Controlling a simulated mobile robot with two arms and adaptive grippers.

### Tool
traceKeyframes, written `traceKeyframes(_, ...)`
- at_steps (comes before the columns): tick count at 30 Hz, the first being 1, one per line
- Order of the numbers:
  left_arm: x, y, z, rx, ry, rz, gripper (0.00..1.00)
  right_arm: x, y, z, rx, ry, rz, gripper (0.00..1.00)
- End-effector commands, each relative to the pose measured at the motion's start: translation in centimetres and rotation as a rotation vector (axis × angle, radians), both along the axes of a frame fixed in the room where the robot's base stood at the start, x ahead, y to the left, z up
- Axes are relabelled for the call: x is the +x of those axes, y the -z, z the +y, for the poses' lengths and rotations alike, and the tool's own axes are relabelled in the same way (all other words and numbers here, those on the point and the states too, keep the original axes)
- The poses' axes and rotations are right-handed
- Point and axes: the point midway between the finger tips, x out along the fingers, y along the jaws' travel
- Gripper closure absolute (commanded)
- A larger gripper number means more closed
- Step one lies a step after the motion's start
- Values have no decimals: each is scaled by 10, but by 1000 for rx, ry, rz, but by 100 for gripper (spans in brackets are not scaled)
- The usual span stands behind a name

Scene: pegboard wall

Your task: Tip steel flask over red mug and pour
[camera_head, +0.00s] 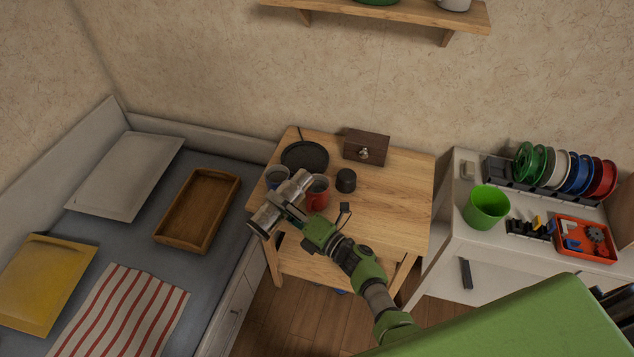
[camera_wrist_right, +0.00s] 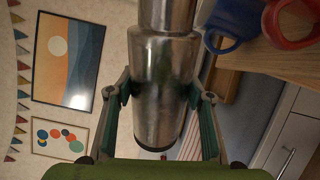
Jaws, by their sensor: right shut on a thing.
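My right gripper (camera_head: 288,208) is shut on the steel flask (camera_head: 266,217) at the front left of the wooden table. The flask is held tilted well over, its body running from lower left to upper right, the upper right end close to the red mug (camera_head: 319,196). In the right wrist view the flask (camera_wrist_right: 165,85) lies between both fingers (camera_wrist_right: 158,98). The red mug stands on the table just right of the flask; part of it shows in the wrist view (camera_wrist_right: 292,22). I cannot see any liquid. My left gripper is not in view.
A blue mug (camera_head: 275,177) stands left of the red mug, partly behind the flask. A black round plate (camera_head: 305,156), a dark cup (camera_head: 346,180) and a brown box (camera_head: 366,147) are on the table (camera_head: 400,205). Its right part is clear.

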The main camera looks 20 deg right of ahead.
Motion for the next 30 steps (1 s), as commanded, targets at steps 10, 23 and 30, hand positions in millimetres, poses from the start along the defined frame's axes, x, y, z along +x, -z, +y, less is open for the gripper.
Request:
traceKeyframes(10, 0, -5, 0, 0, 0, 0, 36, 1, -5, 1, 24, -1, 10, 100)
traceKeyframes(23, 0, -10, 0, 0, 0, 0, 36, 1, -8, 0, 44, -1, 23, 100)
traceKeyframes(30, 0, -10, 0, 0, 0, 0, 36, 1, -8, 0, 44, -1, 23, 100)
